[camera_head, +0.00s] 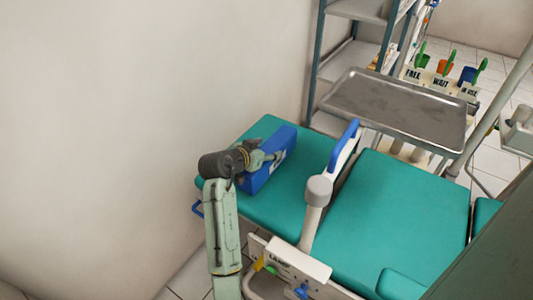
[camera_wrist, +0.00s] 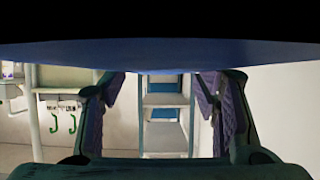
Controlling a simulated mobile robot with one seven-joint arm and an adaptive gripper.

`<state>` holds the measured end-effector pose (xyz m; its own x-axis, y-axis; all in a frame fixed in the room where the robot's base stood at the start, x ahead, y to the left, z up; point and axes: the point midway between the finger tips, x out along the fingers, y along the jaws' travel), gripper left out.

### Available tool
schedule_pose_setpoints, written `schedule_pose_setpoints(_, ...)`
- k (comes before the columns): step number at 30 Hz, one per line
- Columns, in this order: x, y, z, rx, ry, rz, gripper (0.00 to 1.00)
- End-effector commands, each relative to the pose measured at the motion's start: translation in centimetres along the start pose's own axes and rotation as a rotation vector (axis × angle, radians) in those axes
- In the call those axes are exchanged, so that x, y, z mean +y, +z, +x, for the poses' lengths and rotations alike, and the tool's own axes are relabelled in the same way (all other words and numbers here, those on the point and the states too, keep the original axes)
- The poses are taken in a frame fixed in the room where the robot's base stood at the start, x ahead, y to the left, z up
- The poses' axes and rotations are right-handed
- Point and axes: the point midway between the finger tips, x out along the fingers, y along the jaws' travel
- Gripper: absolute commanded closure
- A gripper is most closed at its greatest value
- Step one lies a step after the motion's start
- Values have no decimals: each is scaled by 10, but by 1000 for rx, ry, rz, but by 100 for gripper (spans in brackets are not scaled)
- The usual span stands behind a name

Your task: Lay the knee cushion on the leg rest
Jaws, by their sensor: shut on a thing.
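The blue knee cushion (camera_head: 271,166) is a wedge-like block with a white mark on its side. In the head view it is at the far left part of the green leg rest (camera_head: 288,195). My gripper (camera_head: 268,158) is shut on the cushion from its near side. In the wrist view the cushion (camera_wrist: 160,55) fills the top as a dark blue band, above my fingers (camera_wrist: 160,110). The cushion is at or just above the leg rest; I cannot tell whether its underside touches.
A blue-edged armrest (camera_head: 343,146) and a grey-capped post (camera_head: 319,190) stand right of the cushion. A metal tray (camera_head: 395,108) is behind the chair, near a shelf rack (camera_head: 345,50). The wall (camera_head: 120,120) is close on the left. A white labelled panel (camera_head: 290,262) is in front.

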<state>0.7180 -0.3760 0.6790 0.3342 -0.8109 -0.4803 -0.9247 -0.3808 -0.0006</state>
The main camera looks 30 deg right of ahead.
Motion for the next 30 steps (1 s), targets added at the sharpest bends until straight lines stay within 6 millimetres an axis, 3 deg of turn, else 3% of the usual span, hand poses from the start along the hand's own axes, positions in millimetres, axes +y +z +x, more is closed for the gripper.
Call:
schedule_pose_setpoints(4,-4,-4,9,1,-1,0,78)
schedule_pose_setpoints(13,-4,25,24,0,-1,-3,78)
schedule_pose_setpoints(22,-4,29,26,2,-2,0,78)
schedule_pose_setpoints(23,-4,29,26,1,-2,-1,43)
schedule_pose_setpoints(30,-4,28,26,1,-2,-1,27)
